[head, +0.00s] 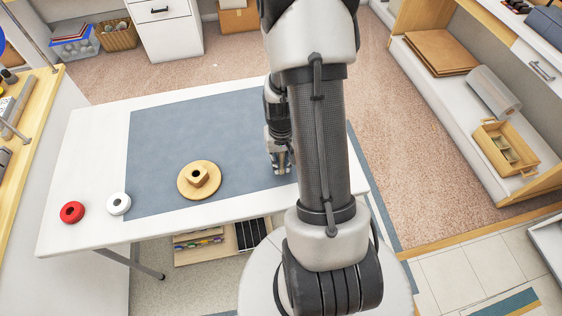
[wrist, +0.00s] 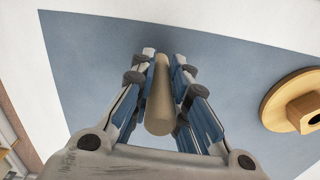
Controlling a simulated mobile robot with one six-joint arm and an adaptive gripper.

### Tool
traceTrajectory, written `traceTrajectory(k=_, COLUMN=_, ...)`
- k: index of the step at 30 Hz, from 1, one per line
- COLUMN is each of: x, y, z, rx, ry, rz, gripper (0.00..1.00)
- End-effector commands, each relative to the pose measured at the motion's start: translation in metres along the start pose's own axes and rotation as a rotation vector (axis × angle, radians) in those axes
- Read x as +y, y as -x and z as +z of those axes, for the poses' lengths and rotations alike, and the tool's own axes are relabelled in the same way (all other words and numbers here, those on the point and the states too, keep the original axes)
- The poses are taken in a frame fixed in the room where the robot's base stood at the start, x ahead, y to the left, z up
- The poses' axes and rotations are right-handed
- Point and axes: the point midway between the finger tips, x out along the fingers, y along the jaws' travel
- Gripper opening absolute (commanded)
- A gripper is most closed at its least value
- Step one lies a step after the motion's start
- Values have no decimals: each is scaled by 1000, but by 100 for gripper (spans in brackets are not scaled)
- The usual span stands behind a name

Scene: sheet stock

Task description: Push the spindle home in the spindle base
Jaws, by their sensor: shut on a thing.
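The spindle base (head: 187,189) is a round wooden disc with a raised block that has a dark hole in its top. It lies on the blue-grey mat and also shows at the right edge of the wrist view (wrist: 283,98). My gripper (head: 282,168) is to the right of the base, over the mat, partly hidden by my arm. In the wrist view my gripper (wrist: 163,62) is shut on the spindle (wrist: 160,105), a plain wooden rod. The spindle is apart from the base. Its far end lies between the fingertips.
A white ring (head: 119,204) and a red ring (head: 72,212) lie on the white table's left part (head: 62,180). The blue-grey mat (head: 160,135) is clear behind the base. A shelf with a wooden box (head: 490,165) stands at the right, away from the table.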

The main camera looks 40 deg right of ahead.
Motion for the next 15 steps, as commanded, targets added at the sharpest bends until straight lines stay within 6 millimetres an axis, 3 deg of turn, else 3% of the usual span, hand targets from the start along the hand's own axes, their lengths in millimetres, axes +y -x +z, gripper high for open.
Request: traceTrajectory(k=15, x=0, y=28, z=0, rx=1, ry=0, rz=0, gripper=0)
